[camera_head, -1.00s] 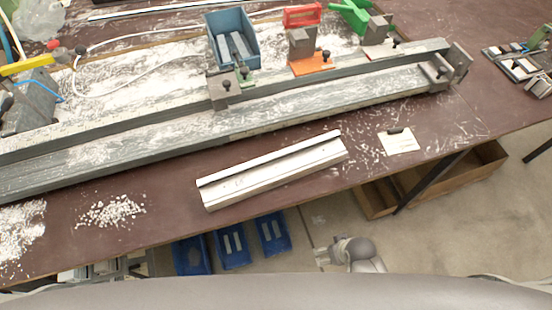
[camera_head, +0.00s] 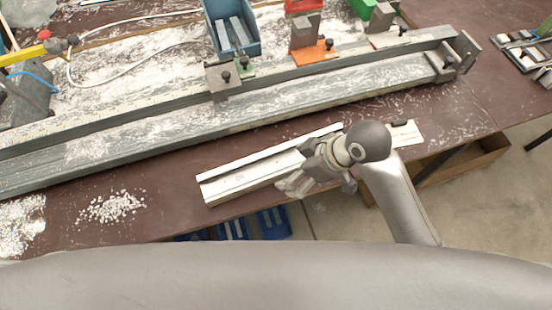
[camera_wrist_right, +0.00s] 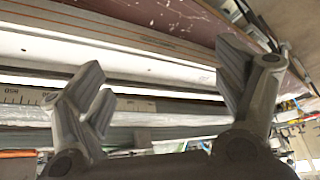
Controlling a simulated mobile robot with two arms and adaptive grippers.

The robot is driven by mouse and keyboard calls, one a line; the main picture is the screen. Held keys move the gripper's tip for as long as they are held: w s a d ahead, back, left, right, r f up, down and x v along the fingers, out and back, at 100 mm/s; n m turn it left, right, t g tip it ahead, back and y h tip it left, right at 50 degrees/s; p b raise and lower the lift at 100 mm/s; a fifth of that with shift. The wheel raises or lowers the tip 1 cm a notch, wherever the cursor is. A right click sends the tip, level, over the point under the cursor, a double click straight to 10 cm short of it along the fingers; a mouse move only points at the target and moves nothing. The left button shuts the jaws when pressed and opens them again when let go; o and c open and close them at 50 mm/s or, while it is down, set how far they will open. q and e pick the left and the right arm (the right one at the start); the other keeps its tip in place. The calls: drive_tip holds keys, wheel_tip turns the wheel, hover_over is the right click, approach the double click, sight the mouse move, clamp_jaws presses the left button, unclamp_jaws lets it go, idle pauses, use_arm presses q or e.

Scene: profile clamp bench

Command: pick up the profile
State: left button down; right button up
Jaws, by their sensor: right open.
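The profile (camera_head: 240,178) is a long white-grey bar with a dark groove along it. It lies on the brown bench near the front edge, slanting up to the right. My right gripper (camera_head: 290,188) is over the front edge of the profile, right of its middle, and hides part of its right half. In the right wrist view the two fingers (camera_wrist_right: 165,92) are spread apart, with the pale profile (camera_wrist_right: 110,58) running across behind them. I cannot tell whether the fingers touch it. Nothing is held. My left gripper is not in view.
A long grey clamp rail (camera_head: 300,105) with white shavings lies behind the profile. A blue bin (camera_head: 246,45) and an orange block (camera_head: 315,52) stand behind it. A white card (camera_head: 408,133) lies right of the gripper. Blue bins (camera_head: 272,222) are below the bench.

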drive_tip(key=w+a+r+n, duration=0.1)
drive_tip(key=n, duration=0.1)
drive_tip(key=w+r+n+g, duration=0.1)
drive_tip(key=n, duration=0.1)
drive_tip(key=w+a+r+n+g, duration=0.1)
drive_tip(key=shift+w+a+r+n, duration=0.1)
drive_tip(key=shift+a+r+n, duration=0.2)
drive_tip(key=shift+n, duration=0.1)
wheel_tip(320, 180, up, 4)
drive_tip(key=w+d+n+g+h, duration=0.1)
drive_tip(key=w+d+n+g, duration=0.1)
drive_tip(key=w+n, duration=0.15)
drive_tip(key=p, duration=0.1)
approach(274, 164)
drive_tip(key=shift+s+a+f+n, duration=0.25)
drive_tip(key=shift+a+f+n, duration=0.2)
drive_tip(key=shift+a, duration=0.1)
drive_tip(key=p+x, duration=0.1)
drive_tip(key=x, duration=0.1)
drive_tip(key=p+x, duration=0.1)
drive_tip(key=x, duration=0.1)
drive_tip(key=shift+w+d+f, duration=0.2)
drive_tip(key=shift+f, duration=0.05)
drive_tip(key=shift+a+f, duration=0.15)
drive_tip(key=shift+f, duration=0.3)
drive_tip(key=shift+s+f, duration=0.1)
clamp_jaws()
